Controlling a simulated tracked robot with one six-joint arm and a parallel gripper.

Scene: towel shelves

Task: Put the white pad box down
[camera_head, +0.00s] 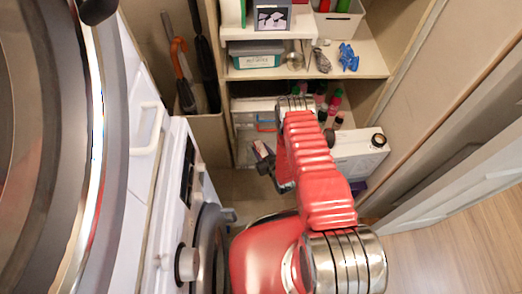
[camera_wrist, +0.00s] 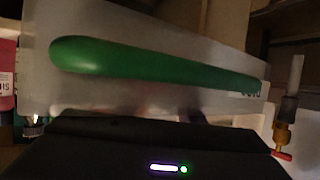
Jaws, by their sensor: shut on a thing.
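A pale white box with a long green band (camera_wrist: 200,100) fills most of the wrist view, close in front of my gripper's black body (camera_wrist: 160,150). I take it for the white pad box, and my gripper is shut on it. The fingertips and the grip itself are hidden in the wrist view. In the head view my gripper (camera_head: 277,174) is at the lower shelf front, largely hidden behind my red arm. A small dark and pale item (camera_head: 262,150) shows at its left; I cannot tell whether it is part of the box.
A white appliance (camera_head: 178,165) bounds the left, an open door (camera_head: 450,180) the right.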

